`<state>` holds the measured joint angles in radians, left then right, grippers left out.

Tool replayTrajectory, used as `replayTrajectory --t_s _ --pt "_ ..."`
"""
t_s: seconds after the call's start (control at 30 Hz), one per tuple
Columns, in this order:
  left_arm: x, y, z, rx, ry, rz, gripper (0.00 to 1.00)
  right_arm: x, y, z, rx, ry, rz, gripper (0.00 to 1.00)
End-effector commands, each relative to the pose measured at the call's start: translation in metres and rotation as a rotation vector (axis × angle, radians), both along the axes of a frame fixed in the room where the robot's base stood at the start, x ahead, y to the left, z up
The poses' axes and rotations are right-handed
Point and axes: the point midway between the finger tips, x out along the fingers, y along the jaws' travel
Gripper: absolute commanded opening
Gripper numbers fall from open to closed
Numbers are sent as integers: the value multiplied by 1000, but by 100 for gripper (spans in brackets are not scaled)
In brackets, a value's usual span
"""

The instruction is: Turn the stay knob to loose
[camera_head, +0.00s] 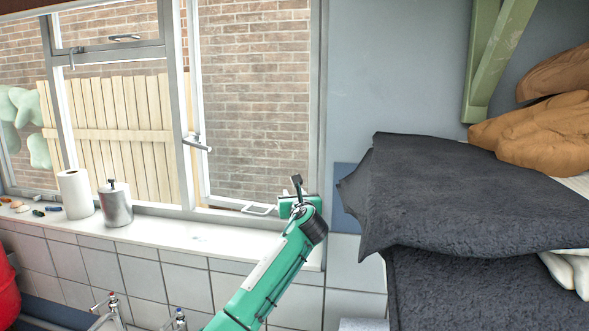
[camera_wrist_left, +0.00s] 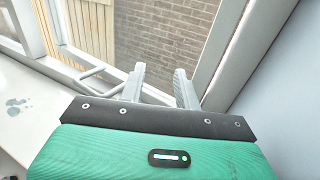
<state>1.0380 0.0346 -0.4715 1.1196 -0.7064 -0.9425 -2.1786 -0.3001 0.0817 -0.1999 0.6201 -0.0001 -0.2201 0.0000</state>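The tall window (camera_head: 255,100) has a pale metal stay (camera_head: 258,209) low at its sill. In the left wrist view a grey looped bar, seemingly this stay (camera_wrist_left: 92,72), lies left of my fingers. I cannot make out a separate stay knob; the gripper may hide it. My left gripper (camera_head: 297,186) is at the lower right corner of the window, just right of the stay. In the left wrist view my left gripper (camera_wrist_left: 159,87) has its two grey fingers apart, with nothing seen between them. Whether a finger touches the stay cannot be told. My right gripper is not in view.
A white sill (camera_head: 180,231) runs below the window, with a paper roll (camera_head: 75,194) and a metal canister (camera_head: 115,205) at left. Dark folded cloth (camera_head: 460,195) fills the right side. Taps (camera_head: 112,310) stand at the bottom left. The sill's middle is clear.

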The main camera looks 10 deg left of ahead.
Motion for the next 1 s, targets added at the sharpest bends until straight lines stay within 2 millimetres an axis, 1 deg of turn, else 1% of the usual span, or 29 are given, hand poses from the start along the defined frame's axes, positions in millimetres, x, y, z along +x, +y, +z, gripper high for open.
replayTrajectory --t_s 0.03,0.2,0.3,0.4,0.5,0.6,0.9,0.93,1.0 --pt "0 0 13 -2 -6 0 33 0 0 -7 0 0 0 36" --pt "0 0 54 0 -5 0 33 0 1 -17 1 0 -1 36" --pt "0 0 73 0 -3 1 33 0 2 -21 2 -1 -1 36" --pt "0 0 88 1 -2 0 33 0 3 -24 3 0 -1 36" --pt "0 0 98 -1 0 0 33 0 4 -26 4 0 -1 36" --pt "0 0 104 1 1 0 33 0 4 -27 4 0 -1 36" --pt "0 0 106 1 1 0 33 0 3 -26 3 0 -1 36" --pt "0 0 106 1 1 0 37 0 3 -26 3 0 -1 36" --pt "1 2 105 -3 3 2 50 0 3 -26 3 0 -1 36"
